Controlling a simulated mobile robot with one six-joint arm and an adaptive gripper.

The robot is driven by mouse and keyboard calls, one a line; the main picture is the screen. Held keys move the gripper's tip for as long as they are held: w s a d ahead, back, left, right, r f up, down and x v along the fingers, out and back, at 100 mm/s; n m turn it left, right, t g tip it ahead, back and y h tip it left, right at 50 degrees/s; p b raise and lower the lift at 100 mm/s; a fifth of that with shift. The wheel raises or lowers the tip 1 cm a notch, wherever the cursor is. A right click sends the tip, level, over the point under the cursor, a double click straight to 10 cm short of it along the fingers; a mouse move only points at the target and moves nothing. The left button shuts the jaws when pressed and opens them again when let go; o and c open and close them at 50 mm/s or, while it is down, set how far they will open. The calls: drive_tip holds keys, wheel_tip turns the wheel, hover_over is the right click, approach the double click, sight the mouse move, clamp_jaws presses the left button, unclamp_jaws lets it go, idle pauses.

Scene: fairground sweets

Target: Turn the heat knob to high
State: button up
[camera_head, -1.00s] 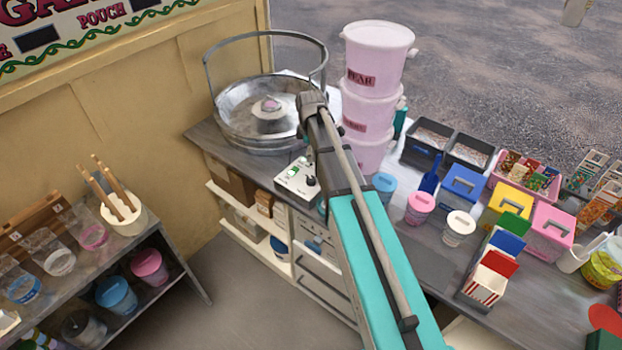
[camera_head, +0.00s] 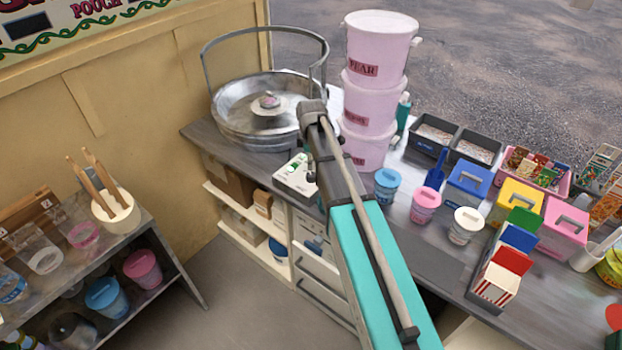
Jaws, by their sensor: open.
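The white control box (camera_head: 296,181) sits at the counter's front edge, below the metal floss bowl. It has a green switch (camera_head: 292,168) on its top. A dark knob (camera_head: 311,176) shows at its right side, partly hidden by my arm; I cannot read its setting. My teal and grey arm reaches up from the bottom right, and its grey joint stands above and just right of the box. My gripper does not show; the arm hides that area, so I cannot tell whether it touches the knob.
The round metal floss bowl (camera_head: 229,122) with its hoop stands behind the box. Stacked pink tubs (camera_head: 378,97) stand close behind my arm. A blue-lidded cup (camera_head: 386,188) and a pink cup (camera_head: 425,206) stand just right of it. Open floor lies left of the counter.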

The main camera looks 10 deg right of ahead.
sight(311, 174)
drive_tip(key=shift+w+f+b, duration=0.15)
drive_tip(key=shift+f+b, duration=3.1)
drive_tip(key=shift+f, duration=0.3)
drive_tip(key=c, duration=1.2)
drive_tip(key=shift+o, duration=0.2)
